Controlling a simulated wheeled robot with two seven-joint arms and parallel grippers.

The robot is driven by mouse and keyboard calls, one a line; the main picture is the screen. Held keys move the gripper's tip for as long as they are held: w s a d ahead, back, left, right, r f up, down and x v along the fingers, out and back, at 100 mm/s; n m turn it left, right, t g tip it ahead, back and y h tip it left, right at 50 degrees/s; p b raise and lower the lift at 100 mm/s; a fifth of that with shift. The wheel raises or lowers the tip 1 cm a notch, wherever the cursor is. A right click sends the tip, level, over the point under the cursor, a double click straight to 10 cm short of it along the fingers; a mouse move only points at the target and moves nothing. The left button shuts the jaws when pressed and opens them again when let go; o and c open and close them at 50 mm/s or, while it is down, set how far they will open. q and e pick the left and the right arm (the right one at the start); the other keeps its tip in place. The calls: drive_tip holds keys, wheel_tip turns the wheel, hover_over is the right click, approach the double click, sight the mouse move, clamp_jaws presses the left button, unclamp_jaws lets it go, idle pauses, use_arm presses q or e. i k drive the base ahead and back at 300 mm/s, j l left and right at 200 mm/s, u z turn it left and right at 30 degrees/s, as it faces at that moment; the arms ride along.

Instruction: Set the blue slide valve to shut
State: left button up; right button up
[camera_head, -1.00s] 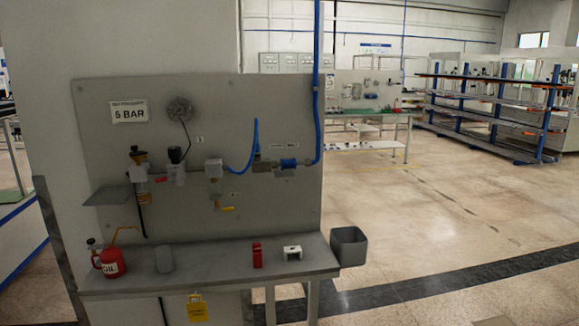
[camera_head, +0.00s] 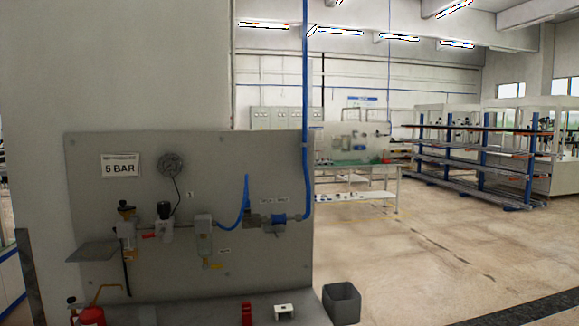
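The blue slide valve (camera_head: 279,219) sits in the pipe line at the right side of the grey panel (camera_head: 100,215), beside a grey fitting and the blue air pipe (camera_head: 306,100). Small labels are above it, too small to read. Whether the slide is open or shut cannot be told at this size. Neither of my grippers shows in the head view.
A grey bench (camera_head: 185,312) runs below the panel, with a red oil can (camera_head: 92,315), a red block (camera_head: 247,312) and a white block (camera_head: 284,311) on it. A grey bin (camera_head: 342,303) is at its right end. Open floor (camera_head: 420,255) lies to the right.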

sight(276, 218)
drive_tip(key=i+u, duration=0.1)
drive_tip(key=i, duration=0.35)
drive_tip(key=i+l+u, duration=0.1)
drive_tip(key=i, duration=0.35)
drive_tip(key=i+l, duration=0.2)
drive_tip(key=i, duration=0.3)
drive_tip(key=i+l+u, duration=0.15)
drive_tip(key=i, duration=0.3)
drive_tip(key=i+l+u, duration=0.1)
drive_tip(key=i, duration=0.35)
